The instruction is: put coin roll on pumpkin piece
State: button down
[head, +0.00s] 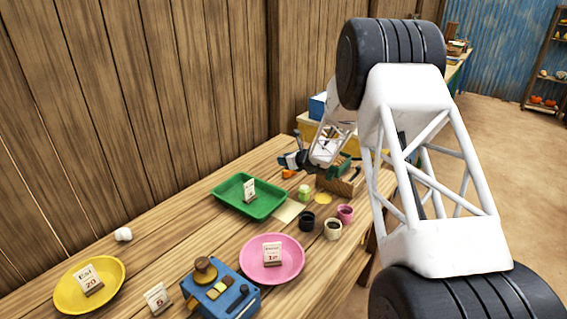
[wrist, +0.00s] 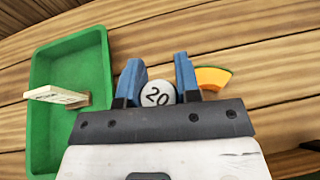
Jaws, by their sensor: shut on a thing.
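My gripper (wrist: 157,75) has blue fingers and is shut on the coin roll (wrist: 156,94), whose pale round end with "20" shows between them in the wrist view. The pumpkin piece (wrist: 214,77), an orange wedge with a green rind, lies on the table just right of the right finger. In the head view my gripper (head: 291,161) is over the far part of the table, with the pumpkin piece (head: 289,173) close below it.
A green tray (head: 225,203) with a card stands left of my gripper. Several small cups, including a pink cup (head: 345,213), stand nearer. A wooden crate (head: 338,187) stands right of my gripper.

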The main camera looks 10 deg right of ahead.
jog(key=shift+w+f, duration=0.2)
jog(key=shift+w, duration=2.1)
jog(key=shift+f, duration=1.75)
jog(key=shift+f, duration=0.1)
jog(key=c, duration=0.8)
grip_release()
jog(key=shift+v, duration=0.9)
jog(key=shift+s+d+r, duration=0.1)
jog(key=shift+s+r, duration=0.05)
jog(key=shift+r, duration=1.1)
jog(key=shift+s+d+r, duration=0.1)
jog(key=shift+s+r, duration=0.1)
jog(key=shift+r, duration=1.1)
jog(key=shift+s+d+r, duration=0.1)
jog(key=shift+s+r, duration=0.05)
jog(key=shift+r, duration=1.1)
